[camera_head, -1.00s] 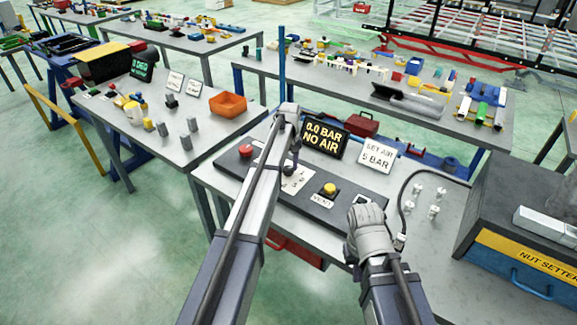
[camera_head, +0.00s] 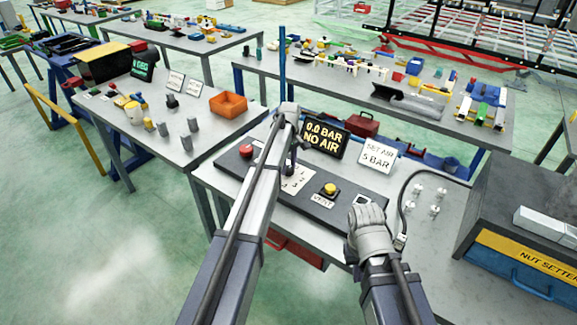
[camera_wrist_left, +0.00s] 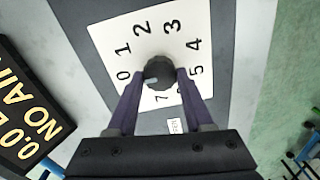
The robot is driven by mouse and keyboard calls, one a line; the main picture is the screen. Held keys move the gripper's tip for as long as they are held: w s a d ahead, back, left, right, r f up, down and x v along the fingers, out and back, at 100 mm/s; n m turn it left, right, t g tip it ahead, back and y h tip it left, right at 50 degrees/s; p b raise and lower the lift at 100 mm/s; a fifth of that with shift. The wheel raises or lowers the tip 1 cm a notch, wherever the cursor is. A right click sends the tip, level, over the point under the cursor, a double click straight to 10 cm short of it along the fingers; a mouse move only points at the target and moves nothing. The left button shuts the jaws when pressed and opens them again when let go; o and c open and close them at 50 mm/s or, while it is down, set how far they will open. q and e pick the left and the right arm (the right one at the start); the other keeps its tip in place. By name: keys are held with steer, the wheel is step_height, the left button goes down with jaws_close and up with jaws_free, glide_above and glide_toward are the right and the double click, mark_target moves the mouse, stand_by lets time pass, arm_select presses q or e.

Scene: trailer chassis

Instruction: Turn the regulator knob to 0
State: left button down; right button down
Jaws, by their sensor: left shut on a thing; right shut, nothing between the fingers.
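The dark round regulator knob (camera_wrist_left: 160,72) sits in the middle of a white dial plate (camera_wrist_left: 188,18) with printed numbers. In the left wrist view, the two purple fingers of my left gripper (camera_wrist_left: 158,78) are shut on the knob from both sides. A small light mark on the knob faces the side of the 0, but I cannot tell its exact aim. In the head view my left gripper (camera_head: 291,165) is over the dial plate (camera_head: 297,180), and the knob is largely hidden.
The black console (camera_head: 235,165) also carries a red button (camera_head: 246,151) and a yellow button (camera_head: 329,189). A display (camera_head: 325,139) behind reads 0.0 BAR NO AIR, beside a SET AIR 5 BAR sign (camera_head: 378,155). A grey cabinet (camera_head: 530,190) stands at right.

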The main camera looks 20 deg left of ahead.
mark_target(289, 168)
stand_by(0.3)
arm_select(q)
steer(key=shift+c, duration=1.5)
jaws_free()
step_height(289, 168, up, 8)
steer(key=p, duration=0.8)
steer(key=shift+w, duration=0.1)
steer(key=shift+f, duration=0.1)
